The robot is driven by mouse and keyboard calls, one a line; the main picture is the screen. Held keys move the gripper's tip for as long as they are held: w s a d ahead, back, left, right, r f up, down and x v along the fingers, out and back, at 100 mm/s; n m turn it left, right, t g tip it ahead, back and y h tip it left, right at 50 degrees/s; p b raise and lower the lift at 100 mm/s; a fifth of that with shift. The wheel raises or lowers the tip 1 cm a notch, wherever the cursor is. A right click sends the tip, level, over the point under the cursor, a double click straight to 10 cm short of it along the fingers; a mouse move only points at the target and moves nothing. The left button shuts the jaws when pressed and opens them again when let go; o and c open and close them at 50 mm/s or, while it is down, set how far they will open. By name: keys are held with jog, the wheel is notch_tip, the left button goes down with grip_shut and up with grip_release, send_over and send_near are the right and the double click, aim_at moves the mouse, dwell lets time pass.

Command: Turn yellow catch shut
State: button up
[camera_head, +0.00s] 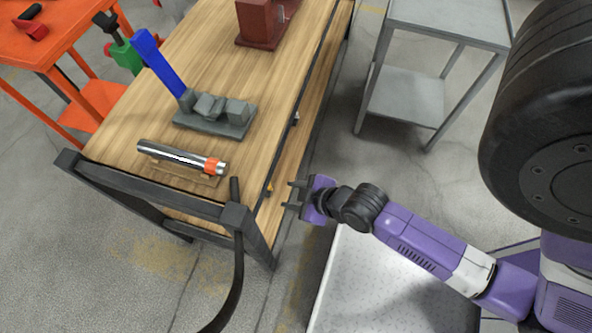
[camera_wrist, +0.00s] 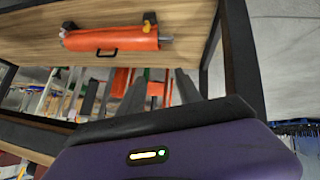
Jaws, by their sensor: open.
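The small yellow catch (camera_wrist: 147,28) is near the right end of an orange case (camera_wrist: 105,39) in the wrist view, beside a dark fitting. A small yellow piece (camera_head: 269,187), apparently the same catch, shows at the bench's side in the head view. I cannot tell the catch's exact angle. The case has a black handle (camera_wrist: 107,52) on its near side. My gripper (camera_head: 289,194) is open and empty, just right of the yellow piece and apart from it. Its two fingers also show in the wrist view (camera_wrist: 160,90), pointing towards the case.
The wooden bench (camera_head: 125,105) has a dark frame with a corner post (camera_head: 238,218) near my gripper. A grey cart (camera_head: 440,28) stands beyond, with open floor between.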

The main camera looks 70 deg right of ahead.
notch_tip(320, 180, up, 6)
jog(key=s+a+t+p, duration=0.1)
jog(key=a, duration=0.1)
jog(key=shift+s+a+r, duration=0.2)
jog(key=shift+s+a, duration=0.1)
jog(key=shift+s, duration=0.1)
jog(key=shift+m+t, duration=0.3)
jog(key=s+a+r+t+y+p, duration=0.1)
jog(key=s+a+r+t+p, duration=0.1)
jog(key=r, duration=1)
jog(key=s+a+r+m+t+y+p, duration=0.1)
jog(key=s+a+r+t+p, duration=0.1)
jog(key=r, duration=1)
jog(key=shift+s+a+t+p, duration=0.3)
jog(key=shift+s+a+p, duration=0.35)
jog(key=shift+a+p, duration=0.7)
jog(key=shift+a+b, duration=0.3)
